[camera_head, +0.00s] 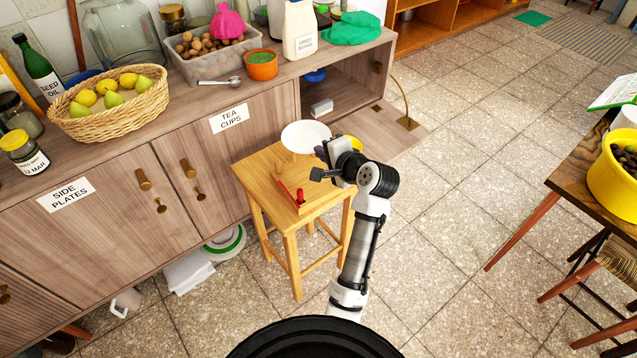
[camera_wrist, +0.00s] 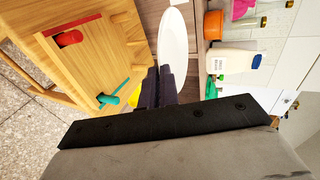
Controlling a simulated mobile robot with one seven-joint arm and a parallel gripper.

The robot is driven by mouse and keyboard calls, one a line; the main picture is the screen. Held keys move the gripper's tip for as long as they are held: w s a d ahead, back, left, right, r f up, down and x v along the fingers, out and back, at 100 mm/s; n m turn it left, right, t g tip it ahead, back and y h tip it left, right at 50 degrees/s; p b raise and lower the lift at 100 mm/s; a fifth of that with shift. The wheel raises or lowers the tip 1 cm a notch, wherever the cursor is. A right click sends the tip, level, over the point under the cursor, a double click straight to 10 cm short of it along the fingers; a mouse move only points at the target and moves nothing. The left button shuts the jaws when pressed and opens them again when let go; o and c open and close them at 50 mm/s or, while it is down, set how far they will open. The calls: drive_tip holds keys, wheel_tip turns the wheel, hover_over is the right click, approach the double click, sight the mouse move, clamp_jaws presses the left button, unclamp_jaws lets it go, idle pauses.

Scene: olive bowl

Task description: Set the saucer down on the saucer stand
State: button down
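The white saucer (camera_head: 305,137) is held out over the far edge of a small wooden stool (camera_head: 262,165). My gripper (camera_head: 322,153) is at the saucer's near right edge. In the wrist view the fingers (camera_wrist: 160,82) are close together, with the saucer (camera_wrist: 173,38) reaching out from between their tips. No separate saucer stand is plain; the stool top carries a red strip with a red peg (camera_head: 300,197). In the wrist view this red peg (camera_wrist: 70,38) and a teal peg (camera_wrist: 106,99) show on the top. My gripper hides part of the stool top in the head view.
A cabinet stands behind the stool, its counter holding a fruit basket (camera_head: 110,105), an orange bowl (camera_head: 261,65) and a white bottle (camera_head: 299,30). An open cabinet door (camera_head: 385,133) hangs low at right. A table with a yellow tub (camera_head: 612,175) stands far right. Floor between is clear.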

sight(322, 196)
wheel_tip(322, 196, down, 13)
drive_tip(key=shift+a+f+p, duration=0.1)
drive_tip(key=shift+p, duration=0.5)
drive_tip(key=shift+w+f, duration=0.1)
drive_tip(key=shift+f, duration=0.1)
drive_tip(key=shift+f, duration=0.15)
drive_tip(key=shift+f+b, duration=0.3)
drive_tip(key=shift+f, duration=0.1)
drive_tip(key=c, duration=1.9)
unclamp_jaws()
drive_tip(key=shift+c, duration=0.2)
drive_tip(key=shift+r, duration=0.1)
drive_tip(key=shift+r+p, duration=0.25)
drive_tip(key=shift+p, duration=0.05)
drive_tip(key=shift+s+d+r, duration=0.2)
drive_tip(key=shift+r, duration=0.05)
drive_tip(key=b+v, duration=0.2)
drive_tip(key=v, duration=0.9)
drive_tip(key=shift+s+r, duration=0.15)
drive_tip(key=shift+s, duration=0.1)
